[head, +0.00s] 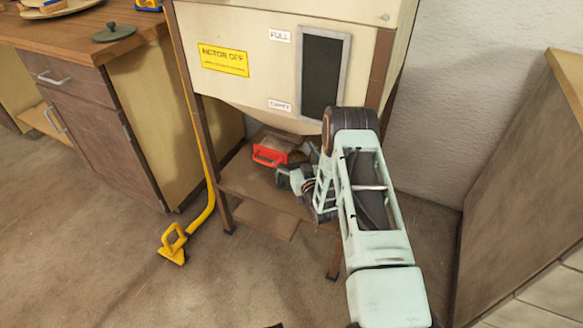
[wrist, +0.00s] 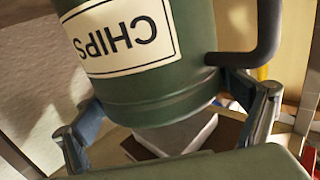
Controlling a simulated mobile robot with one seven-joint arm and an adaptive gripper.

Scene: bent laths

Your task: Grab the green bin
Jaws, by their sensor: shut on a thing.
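The green bin (wrist: 150,90) fills the upper middle of the wrist view. It is a dark green round vessel with a cream "CHIPS" label that appears upside down there, and a dark handle at the right. My gripper (wrist: 165,102) has one finger on each side of the bin and is shut on it. In the head view my gripper (head: 297,183) is at the lower shelf under the cream cabinet. I cannot make out the bin in that view; my arm and the cabinet hide much of that spot.
The cream cabinet (head: 230,85) stands on brown legs over a low shelf (head: 250,190). A red-fronted object (head: 270,157) sits on the shelf left of my gripper. Floor in front is clear.

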